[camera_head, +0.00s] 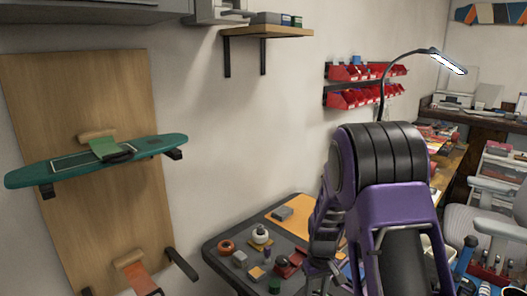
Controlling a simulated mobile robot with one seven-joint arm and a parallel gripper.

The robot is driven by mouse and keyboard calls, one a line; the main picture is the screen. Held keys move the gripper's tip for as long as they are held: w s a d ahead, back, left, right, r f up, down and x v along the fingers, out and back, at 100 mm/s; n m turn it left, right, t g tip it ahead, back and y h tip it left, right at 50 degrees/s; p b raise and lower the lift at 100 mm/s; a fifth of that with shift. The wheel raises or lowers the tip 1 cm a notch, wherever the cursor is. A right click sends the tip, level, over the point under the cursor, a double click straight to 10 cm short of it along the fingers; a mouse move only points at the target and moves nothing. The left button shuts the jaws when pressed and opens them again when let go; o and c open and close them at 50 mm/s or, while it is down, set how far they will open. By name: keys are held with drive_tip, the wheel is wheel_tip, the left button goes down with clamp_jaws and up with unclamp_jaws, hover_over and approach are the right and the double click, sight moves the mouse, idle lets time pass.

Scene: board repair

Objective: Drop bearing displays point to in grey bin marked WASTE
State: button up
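My purple and black arm stands in front of the workbench (222,263), its far end reaching down over the bench at the bottom of the view. My gripper (338,278) seems to be the small grey part at that end; it is partly cut off, and I cannot see whether its fingers are open or hold anything. Small parts lie on the bench's left end: an orange ring-shaped part (227,247), a white round part (260,235) and a red part (288,264). I cannot tell which, if any, is a bearing. No display pointing to a bearing and no grey WASTE bin can be made out.
A teal skateboard deck (95,160) rests on brackets on a wooden wall panel (75,90) at left. A small shelf (268,31) and red parts bins (362,97) hang on the wall. A bench lamp (447,62), chair (470,222) and cluttered counter are at right.

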drive_tip(key=shift+r+p, duration=1.3)
drive_tip(key=shift+r, duration=0.85)
drive_tip(key=s+m, duration=0.1)
drive_tip(key=s, duration=0.1)
drive_tip(key=s+r+m, duration=0.1)
drive_tip(key=s, duration=0.2)
drive_tip(key=shift+s+r+m, duration=0.2)
drive_tip(key=shift+s+m, duration=0.05)
drive_tip(key=shift+m, duration=0.15)
drive_tip(key=shift+d, duration=0.15)
